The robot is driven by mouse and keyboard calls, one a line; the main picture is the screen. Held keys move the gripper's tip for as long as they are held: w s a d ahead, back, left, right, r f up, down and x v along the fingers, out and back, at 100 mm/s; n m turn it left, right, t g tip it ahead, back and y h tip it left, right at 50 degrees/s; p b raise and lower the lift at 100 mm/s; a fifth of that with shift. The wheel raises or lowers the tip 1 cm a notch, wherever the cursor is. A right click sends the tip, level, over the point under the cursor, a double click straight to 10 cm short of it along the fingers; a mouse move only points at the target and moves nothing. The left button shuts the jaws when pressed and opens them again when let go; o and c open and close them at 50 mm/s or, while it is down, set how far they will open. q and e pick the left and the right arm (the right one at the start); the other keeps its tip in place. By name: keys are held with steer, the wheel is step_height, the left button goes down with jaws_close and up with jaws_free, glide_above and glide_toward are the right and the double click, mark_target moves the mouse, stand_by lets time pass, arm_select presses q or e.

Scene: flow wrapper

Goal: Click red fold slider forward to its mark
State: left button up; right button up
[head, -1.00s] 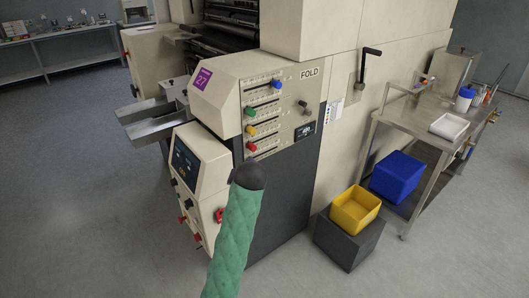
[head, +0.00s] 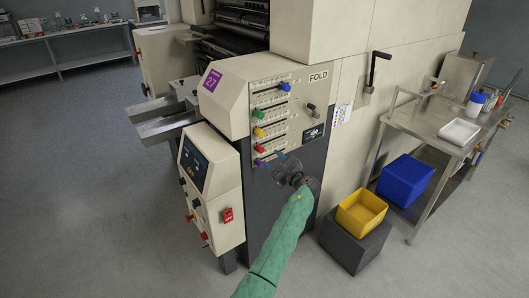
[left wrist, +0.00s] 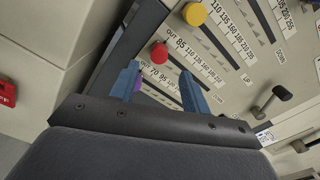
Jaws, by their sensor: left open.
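The red slider knob (head: 259,148) sits near the left end of its slot on the fold panel (head: 290,72), below the yellow knob (head: 259,132) and above the purple knob (head: 259,162). In the left wrist view the red knob (left wrist: 159,51) is just beyond the fingertips, between their lines and apart from both. My left gripper (head: 275,165) is open in front of the panel's lower part. Its two blue fingers (left wrist: 161,80) show in the wrist view, the left one partly covering the purple knob (left wrist: 137,84). My right gripper is not in view.
A green knob (head: 258,114) and a blue knob (head: 286,87) sit higher on the panel. A dark lever (head: 313,108) sticks out at right. A control box (head: 209,180) stands at lower left. A yellow bin (head: 362,212) and a blue bin (head: 405,180) are at right.

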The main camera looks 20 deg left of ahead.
mark_target(262, 150)
arm_select(q)
steer(key=shift+m, duration=0.4)
steer(key=shift+p+x, duration=1.45)
steer(key=shift+x, duration=2.5)
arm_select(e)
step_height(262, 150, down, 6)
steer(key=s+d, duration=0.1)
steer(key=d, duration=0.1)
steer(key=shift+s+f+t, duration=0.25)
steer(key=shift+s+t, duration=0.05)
arm_select(q)
steer(key=shift+c, duration=0.5)
jaws_close()
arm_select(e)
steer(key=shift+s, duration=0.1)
